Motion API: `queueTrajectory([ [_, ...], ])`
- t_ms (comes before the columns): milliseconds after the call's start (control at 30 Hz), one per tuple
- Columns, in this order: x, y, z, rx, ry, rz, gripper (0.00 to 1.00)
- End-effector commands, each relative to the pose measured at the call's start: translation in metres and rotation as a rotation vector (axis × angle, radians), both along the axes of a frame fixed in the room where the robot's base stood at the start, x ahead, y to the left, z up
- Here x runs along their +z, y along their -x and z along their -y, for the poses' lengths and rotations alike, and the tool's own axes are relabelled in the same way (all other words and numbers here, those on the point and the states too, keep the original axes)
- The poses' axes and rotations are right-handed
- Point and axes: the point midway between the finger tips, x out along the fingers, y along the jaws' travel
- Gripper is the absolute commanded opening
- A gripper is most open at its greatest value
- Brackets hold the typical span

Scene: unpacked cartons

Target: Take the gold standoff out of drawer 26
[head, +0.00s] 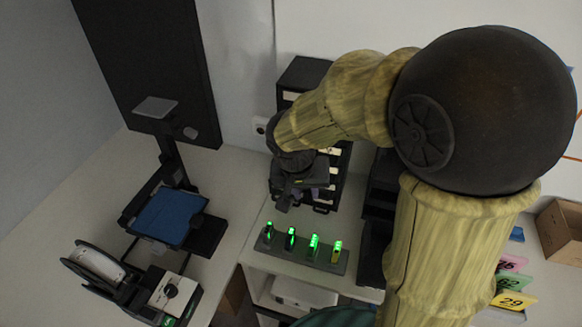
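A black drawer cabinet (303,73) stands against the wall, with pale labels on its front. My arm covers much of it. No label is readable, so I cannot tell which drawer is 26. My dark gripper (284,203) is in front of the cabinet's lower drawers, pointing down in the picture. Its fingers are small and dark, and I cannot tell whether they are apart or touching a drawer. The gold standoff is not visible.
A grey strip with several green-lit devices (313,246) lies before the cabinet. A printer-like machine with a blue plate (168,216) and a white spool (97,262) are left. Coloured number cards (513,301) and a cardboard box (560,236) are right. Bench between machine and cabinet is clear.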

Motion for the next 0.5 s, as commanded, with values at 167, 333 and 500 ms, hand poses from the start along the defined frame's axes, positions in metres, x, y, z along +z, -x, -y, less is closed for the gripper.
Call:
queueTrajectory([
  [167,0.05,-0.029,-0.048,-0.102,0.069,0.121,0.26],
  [333,0.081,-0.046,-0.081,-0.196,0.091,0.247,0.26],
  [500,0.089,-0.051,-0.09,-0.232,0.09,0.291,0.26],
])
